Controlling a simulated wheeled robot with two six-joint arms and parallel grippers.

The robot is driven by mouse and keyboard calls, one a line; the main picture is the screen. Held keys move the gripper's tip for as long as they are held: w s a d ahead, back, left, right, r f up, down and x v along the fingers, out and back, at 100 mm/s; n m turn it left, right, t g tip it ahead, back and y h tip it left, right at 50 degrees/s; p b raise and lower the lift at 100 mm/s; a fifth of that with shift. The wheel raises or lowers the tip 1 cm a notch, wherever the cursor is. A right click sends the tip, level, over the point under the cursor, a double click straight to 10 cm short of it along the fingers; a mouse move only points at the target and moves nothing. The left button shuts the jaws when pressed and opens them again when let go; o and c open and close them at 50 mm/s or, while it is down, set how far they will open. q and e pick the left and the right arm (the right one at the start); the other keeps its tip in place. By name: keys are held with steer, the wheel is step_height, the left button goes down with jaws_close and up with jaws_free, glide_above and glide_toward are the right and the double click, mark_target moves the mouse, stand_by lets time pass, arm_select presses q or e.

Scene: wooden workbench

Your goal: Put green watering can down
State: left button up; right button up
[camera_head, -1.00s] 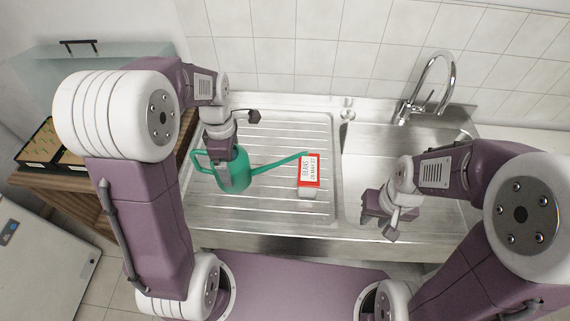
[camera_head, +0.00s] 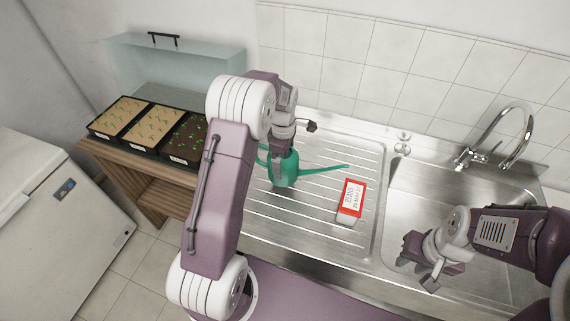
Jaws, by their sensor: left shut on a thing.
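The green watering can (camera_head: 287,171) is at the left part of the ribbed metal drainboard (camera_head: 325,225), its long spout pointing right. My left gripper (camera_head: 282,160) is shut on the watering can from above and partly hides it. I cannot tell whether the can's base touches the drainboard. My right gripper (camera_head: 422,272) is over the front left part of the sink basin, apart from the can; its jaws look open with nothing between them.
A red-and-white seed packet (camera_head: 351,197) stands on the drainboard right of the can, below the spout tip. The sink basin (camera_head: 405,205) and tap (camera_head: 518,135) are at right. Seedling trays (camera_head: 148,127) sit on a wooden bench (camera_head: 165,188) at left, near a clear cover (camera_head: 180,68).

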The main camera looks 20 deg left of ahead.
arm_select(q)
steer(key=shift+w+a+f, duration=0.1)
steer(key=shift+w+f, duration=0.1)
steer(key=shift+w, duration=0.25)
steer(key=shift+f, duration=0.1)
step_height(320, 180, down, 4)
steer(key=shift+s+r+p, duration=0.1)
steer(key=shift+r+p, duration=0.15)
steer(key=shift+p, duration=0.25)
steer(key=shift+f, duration=0.2)
steer(key=shift+f, duration=0.15)
